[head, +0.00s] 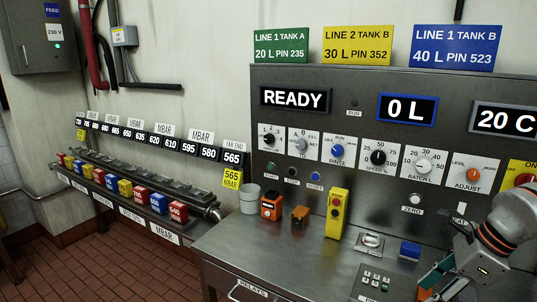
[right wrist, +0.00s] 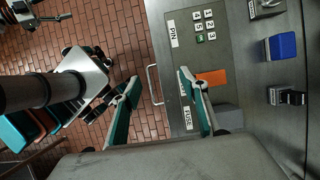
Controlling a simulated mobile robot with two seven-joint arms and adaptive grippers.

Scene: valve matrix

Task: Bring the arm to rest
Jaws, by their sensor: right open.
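My right gripper (head: 436,282) is at the lower right of the head view, over the front right of the steel bench and partly cut off by the frame edge. In the right wrist view its two green-padded fingers (right wrist: 159,76) are spread wide with nothing between them. Beyond them are the tiled floor and the bench front, with a handle. The right arm (head: 505,230) is bent in front of the panel's right end. My left gripper does not show in the head view.
The steel bench (head: 250,240) carries a PIN keypad (head: 375,284), a blue block (head: 410,250), a yellow button box (head: 337,213), orange pieces and a grey cup (head: 250,198). The upright control panel (head: 330,115) reads READY and 0 L. A valve row (head: 120,190) runs along the left wall.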

